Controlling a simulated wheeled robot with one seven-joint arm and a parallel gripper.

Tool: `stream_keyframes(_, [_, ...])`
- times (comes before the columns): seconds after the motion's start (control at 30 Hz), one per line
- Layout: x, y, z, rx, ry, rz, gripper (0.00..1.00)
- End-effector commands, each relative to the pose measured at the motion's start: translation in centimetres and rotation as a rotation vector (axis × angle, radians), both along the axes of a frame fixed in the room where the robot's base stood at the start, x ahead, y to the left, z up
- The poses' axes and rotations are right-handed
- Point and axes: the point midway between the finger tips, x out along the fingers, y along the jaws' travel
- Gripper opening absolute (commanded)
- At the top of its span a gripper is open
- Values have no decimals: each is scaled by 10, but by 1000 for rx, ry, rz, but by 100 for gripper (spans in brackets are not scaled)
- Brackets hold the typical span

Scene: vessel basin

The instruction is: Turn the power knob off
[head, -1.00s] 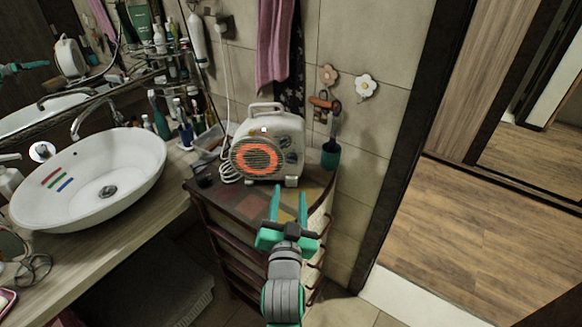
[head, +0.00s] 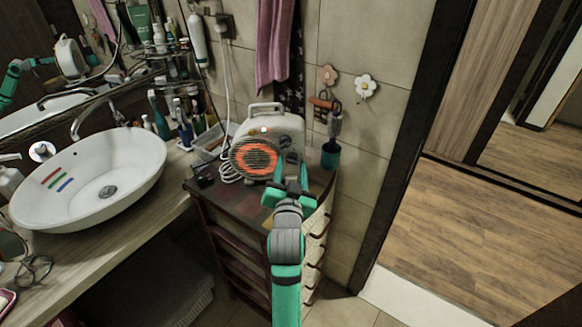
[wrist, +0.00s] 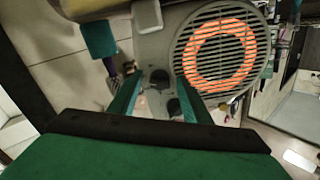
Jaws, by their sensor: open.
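A white portable heater (head: 284,128) with a round, glowing orange grille (head: 254,158) stands on the small cabinet. My gripper (head: 291,172) is open in front of the heater's right side, to the right of the grille, and hides part of that face. In the wrist view, which looks upside down, the heater's grille (wrist: 220,50) is at the upper right. Two dark knobs, an upper one (wrist: 160,78) and a lower one (wrist: 174,106), show between the fingers of my open gripper (wrist: 157,82). I cannot tell which is the power knob, or whether a finger touches either.
The cabinet top (head: 228,198) has bare room in front of the heater. A teal cup (head: 330,154) with a brush stands close on the right. A white cord (head: 229,170) lies on the left. A white basin (head: 90,180) is further left. The tiled wall is behind.

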Motion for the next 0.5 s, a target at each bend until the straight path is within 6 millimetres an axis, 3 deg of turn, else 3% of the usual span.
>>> stream_keyframes(0.27, [1, 0, 0, 0, 0, 0, 44])
stream_keyframes(0.43, [1, 0, 0, 0, 0, 0, 6])
stream_keyframes(0.5, [1, 0, 0, 0, 0, 1, 3])
